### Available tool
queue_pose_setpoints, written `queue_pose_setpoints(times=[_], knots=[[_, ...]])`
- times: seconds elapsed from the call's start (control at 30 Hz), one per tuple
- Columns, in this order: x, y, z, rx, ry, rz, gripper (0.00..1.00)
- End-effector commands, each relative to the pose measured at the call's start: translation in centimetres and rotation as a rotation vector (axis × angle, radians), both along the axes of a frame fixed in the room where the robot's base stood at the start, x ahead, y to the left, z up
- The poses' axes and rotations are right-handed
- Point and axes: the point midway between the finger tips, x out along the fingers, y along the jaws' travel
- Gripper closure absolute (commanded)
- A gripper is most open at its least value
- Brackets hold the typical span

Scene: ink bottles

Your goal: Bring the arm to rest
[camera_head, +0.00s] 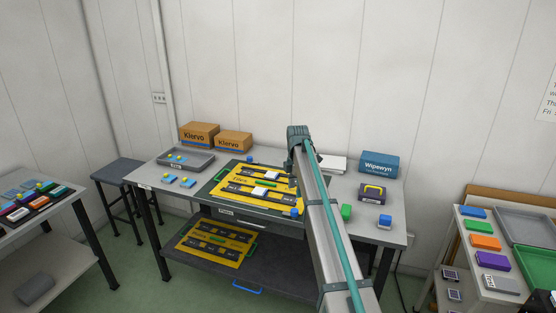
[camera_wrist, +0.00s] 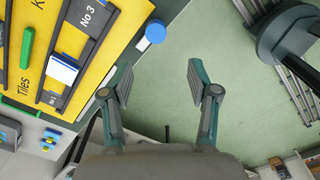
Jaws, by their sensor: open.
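My gripper (camera_wrist: 158,80) is open and empty in the wrist view, its two fingers spread apart. Green floor shows below and between the fingers. The yellow board (camera_wrist: 95,18) with dark strips lies to the left of the fingers, with a blue round item (camera_wrist: 155,31) at its edge, close to the left finger but apart from it. In the head view my arm stretches over the right part of the table, and its links hide my gripper. The yellow board (camera_head: 236,186) lies on the table there, left of my arm.
A stool (camera_head: 118,170) stands left. A shelf unit (camera_head: 478,212) with coloured blocks stands right.

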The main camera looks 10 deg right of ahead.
Motion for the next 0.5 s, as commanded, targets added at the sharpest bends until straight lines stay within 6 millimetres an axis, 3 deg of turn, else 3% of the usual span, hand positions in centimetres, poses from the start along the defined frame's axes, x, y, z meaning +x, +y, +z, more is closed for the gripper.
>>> queue_pose_setpoints(times=[0.17,0.3,0.5], knots=[[-5.8,0.0,-6.9,0.0,0.006,-0.243,0.4],[-12.5,0.0,-13.8,-0.001,0.007,-0.554,0.4],[-22.7,0.0,-22.0,-0.001,0.004,-1.024,0.4]])
